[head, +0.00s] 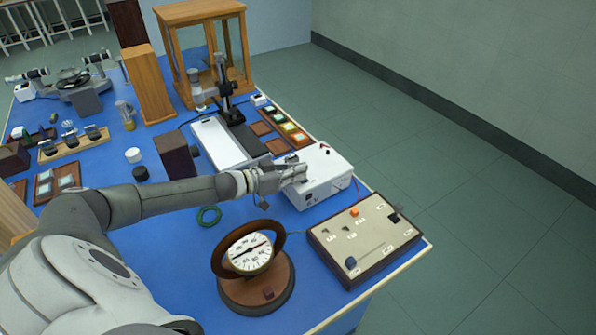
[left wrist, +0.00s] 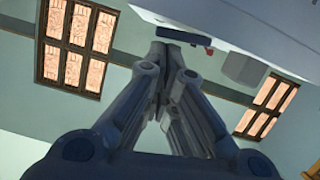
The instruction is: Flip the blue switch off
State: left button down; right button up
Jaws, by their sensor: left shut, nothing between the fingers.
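My left gripper (head: 300,169) is shut and empty. Its fingers lie over the near left edge of a white box (head: 330,177), the one with a small dark fitting on top. In the left wrist view the closed fingertips (left wrist: 163,62) point at a dark blue bar (left wrist: 184,37) with a reddish end, at the edge of a white housing (left wrist: 225,28). This bar may be the blue switch; I cannot tell its position, nor whether the fingertips touch it. In the head view the switch is not clearly visible. My right gripper is not in view.
A wood-framed panel (head: 372,248) with a blue knob (head: 350,262) and an orange knob (head: 355,212) lies right of a round dial meter (head: 249,252). A green ring (head: 209,216) lies on the blue bench top (head: 195,245). A dark block (head: 175,155) stands left of the white box.

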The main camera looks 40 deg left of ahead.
pick_arm(q)
jog(key=shift+s+d+f+m, duration=0.15)
jog(key=shift+d+f+m, duration=0.1)
jog(key=shift+f+m, duration=0.25)
jog(key=shift+s+d+m+y+p, duration=0.15)
jog(key=shift+d+m+y+p, duration=0.15)
jog(key=shift+m+y+p, duration=0.15)
jog(key=shift+f, duration=0.25)
